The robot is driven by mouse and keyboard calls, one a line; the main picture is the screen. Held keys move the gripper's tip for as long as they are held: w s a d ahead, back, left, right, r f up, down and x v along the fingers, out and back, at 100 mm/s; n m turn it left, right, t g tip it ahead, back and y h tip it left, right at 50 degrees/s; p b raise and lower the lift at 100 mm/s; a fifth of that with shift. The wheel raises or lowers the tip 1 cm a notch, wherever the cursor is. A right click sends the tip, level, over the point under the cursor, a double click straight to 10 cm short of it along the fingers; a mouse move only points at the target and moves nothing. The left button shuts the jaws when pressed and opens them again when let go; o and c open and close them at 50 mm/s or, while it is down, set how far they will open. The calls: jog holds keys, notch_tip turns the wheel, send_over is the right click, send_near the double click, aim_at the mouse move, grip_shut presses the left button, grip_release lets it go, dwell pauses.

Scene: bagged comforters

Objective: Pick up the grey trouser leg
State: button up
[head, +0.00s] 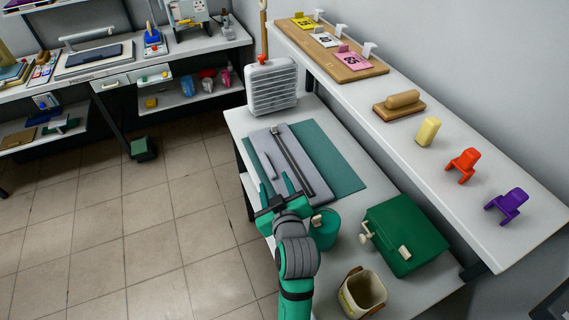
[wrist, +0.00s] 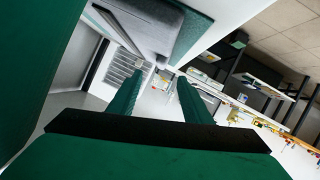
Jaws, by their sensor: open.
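A flat grey piece that looks like the grey trouser leg (head: 312,181) lies on the teal mat (head: 335,165) on the white table. A long dark bar (head: 290,160) lies along it, and a small slim dark item (head: 270,166) rests on its left part. In the wrist view, a grey flat piece (wrist: 150,28) shows at the top, beyond the fingers. My gripper (head: 276,185) is open, with its green fingers at the near end of the grey piece. Nothing shows between the fingers in the wrist view (wrist: 162,77). Contact with the cloth cannot be told.
A green pot (head: 325,230) stands just right of my gripper. A green box (head: 405,235) and a cream bucket (head: 362,293) stand nearer. A white slatted heater-like box (head: 272,86) stands at the far end. A raised shelf (head: 450,165) runs along the right. Tiled floor lies open at left.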

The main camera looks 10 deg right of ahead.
aim_at(267, 167)
jog(key=x, duration=1)
jog(key=shift+w+a+r, duration=0.1)
jog(key=shift+w+a, duration=0.1)
jog(key=shift+a, duration=0.1)
grip_shut()
